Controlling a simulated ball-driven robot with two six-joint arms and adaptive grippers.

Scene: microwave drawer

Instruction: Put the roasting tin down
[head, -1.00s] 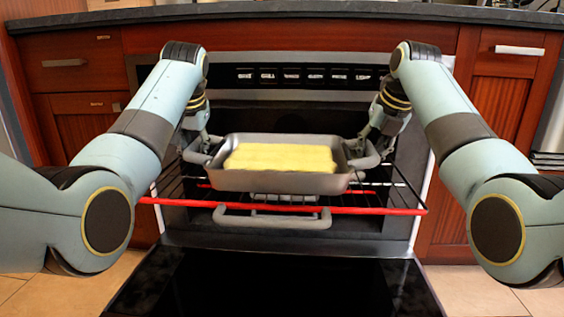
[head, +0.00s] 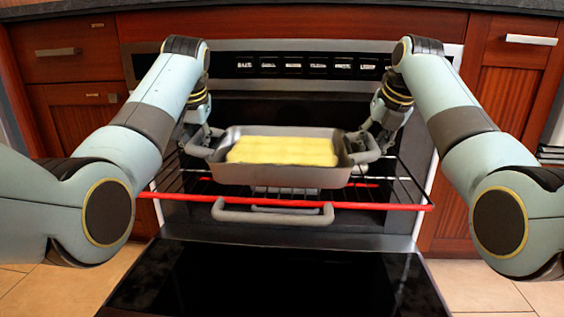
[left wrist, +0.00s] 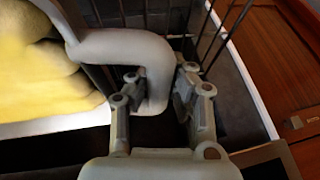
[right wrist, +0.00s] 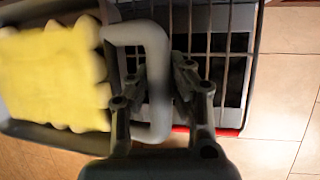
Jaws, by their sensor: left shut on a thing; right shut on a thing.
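The grey roasting tin (head: 270,177) holds yellow food (head: 282,151) and has a loop handle on each side. In the head view it is level, at the oven opening over the wire rack. Whether it touches the rack cannot be told. My left gripper (head: 207,150) is shut on the tin's left handle; the fingers straddle that handle (left wrist: 135,45) in the left wrist view. My right gripper (head: 366,146) is shut on the right handle; the fingers close around that handle (right wrist: 153,40) in the right wrist view.
The pulled-out oven rack has a red front bar (head: 310,204). The oven door (head: 260,280) is folded down in front. Wooden cabinets (head: 495,110) flank the oven, and the counter edge is above.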

